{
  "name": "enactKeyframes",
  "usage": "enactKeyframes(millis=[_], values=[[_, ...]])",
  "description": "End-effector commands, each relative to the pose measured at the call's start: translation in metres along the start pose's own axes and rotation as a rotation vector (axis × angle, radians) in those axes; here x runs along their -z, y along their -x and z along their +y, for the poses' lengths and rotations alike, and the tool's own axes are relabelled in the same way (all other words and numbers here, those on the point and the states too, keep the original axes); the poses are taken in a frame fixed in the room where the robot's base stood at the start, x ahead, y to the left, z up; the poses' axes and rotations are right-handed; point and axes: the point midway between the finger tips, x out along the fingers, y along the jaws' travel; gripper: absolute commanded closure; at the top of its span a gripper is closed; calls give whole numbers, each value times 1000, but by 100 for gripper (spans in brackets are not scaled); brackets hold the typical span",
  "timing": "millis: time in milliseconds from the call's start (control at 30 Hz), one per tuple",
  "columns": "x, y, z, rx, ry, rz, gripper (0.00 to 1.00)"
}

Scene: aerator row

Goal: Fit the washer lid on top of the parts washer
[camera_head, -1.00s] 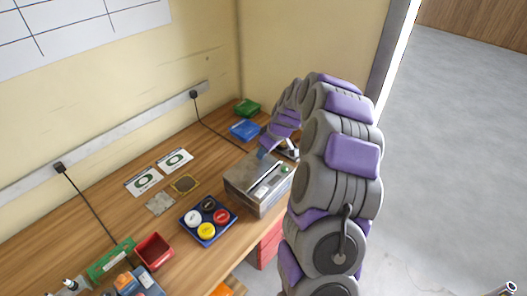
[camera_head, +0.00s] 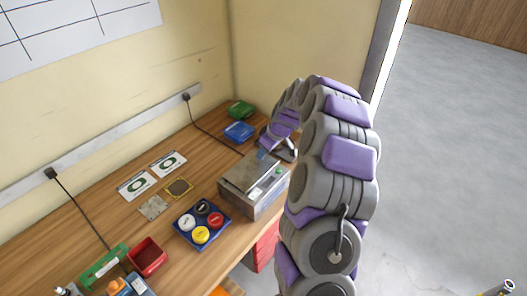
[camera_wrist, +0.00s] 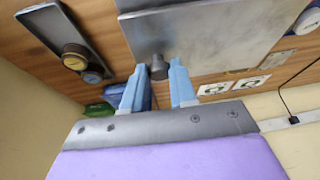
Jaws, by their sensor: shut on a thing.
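The parts washer (camera_head: 262,203) is a grey metal box near the bench's right front edge. The washer lid (camera_head: 247,170) is a flat grey plate over the left and back part of its top. A strip at the washer's right, with a pale and green detail, shows uncovered. I cannot tell whether the lid touches the washer. In the wrist view the lid (camera_wrist: 205,35) fills the upper middle and hides most of the washer. My gripper (camera_wrist: 158,82) has its blue fingers on both sides of the lid's dark knob (camera_wrist: 158,68), shut on it. In the head view my arm partly hides the gripper.
A blue tray (camera_head: 186,239) with several coloured round caps stands left of the washer. Blue (camera_head: 239,131) and green (camera_head: 241,109) boxes stand behind it. Cards (camera_head: 137,185) and a red bin (camera_head: 147,256) are farther left.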

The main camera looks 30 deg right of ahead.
Motion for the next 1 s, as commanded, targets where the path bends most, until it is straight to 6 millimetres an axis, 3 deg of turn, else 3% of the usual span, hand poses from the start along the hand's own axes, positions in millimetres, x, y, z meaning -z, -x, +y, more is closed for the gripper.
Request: enactKeyframes(millis=[1000], values=[[10,1,-8,41,87,-7,100]])
